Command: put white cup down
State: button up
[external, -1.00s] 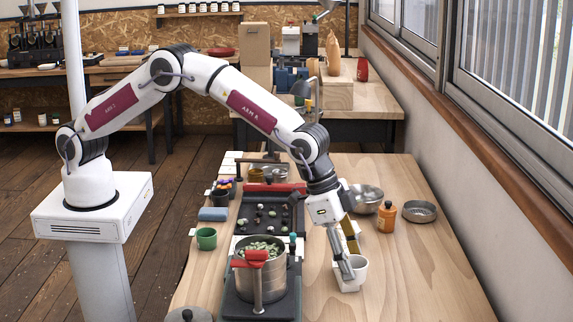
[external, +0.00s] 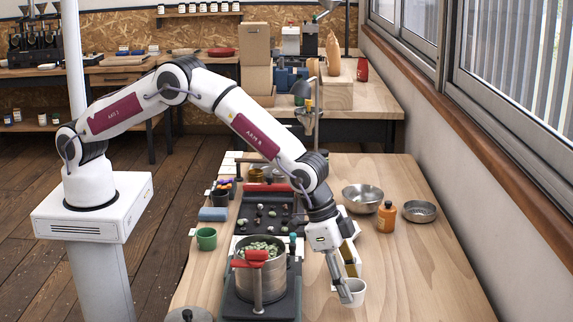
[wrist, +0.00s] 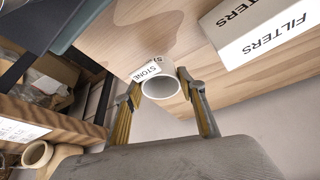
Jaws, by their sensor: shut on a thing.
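The white cup (external: 355,290) is held at the front right of the wooden table, to the right of the steel pot. My gripper (external: 346,291) reaches down to it from above, with its fingers closed on the cup. In the wrist view the cup (wrist: 160,83) sits between the two fingertips (wrist: 158,86), its open mouth facing the camera. A white label reading "STONE" (wrist: 149,71) shows beside the cup. Whether the cup's base touches the table cannot be told.
A steel pot of green beans (external: 270,278) stands left of the cup. A white box marked "FILTERS" (wrist: 262,32) is close by. Steel bowls (external: 362,198) and an orange bottle (external: 386,216) stand farther back. The table to the cup's right is clear.

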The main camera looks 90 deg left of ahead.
jog(key=shift+f, duration=0.1)
jog(key=shift+f, duration=1.75)
jog(key=shift+f, duration=0.1)
jog(key=o, duration=1.2)
jog(key=shift+o, duration=0.2)
jog(key=v, duration=1.2)
jog(key=shift+s+a, duration=0.1)
